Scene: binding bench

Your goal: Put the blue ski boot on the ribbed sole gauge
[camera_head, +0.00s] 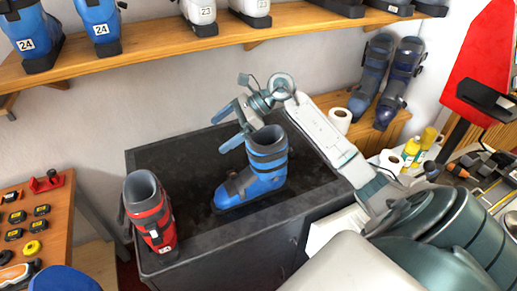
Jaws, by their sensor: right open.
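A blue ski boot (262,178) with dark straps stands upright on the dark bench top (310,165), its toe toward the lower left. My right gripper (226,128) is open, with its two blue-grey fingers just left of the boot's cuff. From this view I cannot tell whether a finger touches the boot. I cannot pick out a ribbed sole gauge; the surface right under the boot is dark and hard to read. My left gripper is not in view.
A red boot (150,220) stands at the bench's left front edge. A wooden shelf (160,52) with blue and white boots runs above the bench. White rolls (340,121) and yellow bottles (411,150) are to the right. The bench's back left is clear.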

